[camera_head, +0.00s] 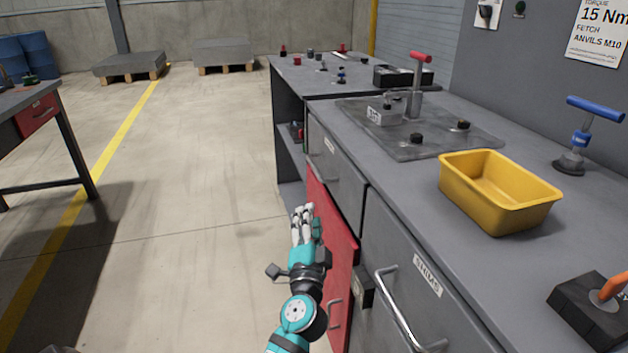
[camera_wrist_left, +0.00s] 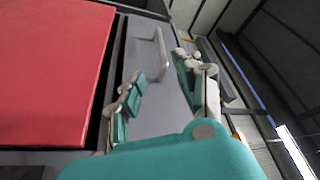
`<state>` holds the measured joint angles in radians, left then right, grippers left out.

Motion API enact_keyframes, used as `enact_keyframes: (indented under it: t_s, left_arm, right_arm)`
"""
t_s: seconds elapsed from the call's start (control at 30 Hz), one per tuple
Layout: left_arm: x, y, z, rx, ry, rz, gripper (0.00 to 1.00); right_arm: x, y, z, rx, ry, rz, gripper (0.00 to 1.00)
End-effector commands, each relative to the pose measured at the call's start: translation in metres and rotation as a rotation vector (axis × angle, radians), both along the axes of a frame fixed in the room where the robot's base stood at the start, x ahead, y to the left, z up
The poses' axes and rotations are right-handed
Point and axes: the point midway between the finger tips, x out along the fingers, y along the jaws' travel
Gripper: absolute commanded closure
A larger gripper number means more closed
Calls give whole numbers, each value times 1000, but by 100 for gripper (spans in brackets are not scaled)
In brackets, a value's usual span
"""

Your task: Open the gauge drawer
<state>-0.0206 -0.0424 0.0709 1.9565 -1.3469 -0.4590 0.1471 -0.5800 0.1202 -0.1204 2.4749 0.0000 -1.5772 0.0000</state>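The grey drawer front (camera_head: 338,168) at the far end of the bench is closed. It has a bar handle (camera_head: 323,172) and a small label too small to read. A nearer grey drawer (camera_head: 415,290) is labelled SHIMS and is closed. My left gripper (camera_head: 304,213) is beside the red panel, below and short of the far drawer's handle. In the left wrist view, its fingers (camera_wrist_left: 158,66) are apart and empty. The far handle (camera_wrist_left: 162,52) shows beyond them, between the fingertips. Whether they touch it is not clear. My right gripper is not in view.
The red panel (camera_head: 330,225) with its own handle stands beside my left gripper. A small dark box (camera_head: 363,288) sits beside the SHIMS drawer. A yellow bin (camera_head: 497,203), a clamp fixture (camera_head: 415,98) and tools stand on the bench.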

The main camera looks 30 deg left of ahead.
Motion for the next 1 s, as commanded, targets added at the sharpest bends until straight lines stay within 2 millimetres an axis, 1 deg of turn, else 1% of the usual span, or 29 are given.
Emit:
enact_keyframes:
  t_s: [0.17, 0.33, 0.5, 0.7, 0.8, 1.0]
  left_arm:
    - [18, 12, 10, 5, -5, 2, 66]
    - [48, 30, 18, 5, -4, 3, 66]
    - [80, 49, 24, 3, -3, 3, 66]
    - [115, 69, 32, 3, -4, 2, 66]
    - [127, 77, 33, 3, -1, 2, 66]
    - [141, 86, 37, 1, -2, 2, 66]
  right_arm:
    - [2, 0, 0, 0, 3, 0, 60]
    - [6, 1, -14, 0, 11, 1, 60]
    - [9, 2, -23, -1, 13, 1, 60]
    - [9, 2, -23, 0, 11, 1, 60]
    - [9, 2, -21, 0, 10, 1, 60]
    - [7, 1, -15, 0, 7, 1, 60]
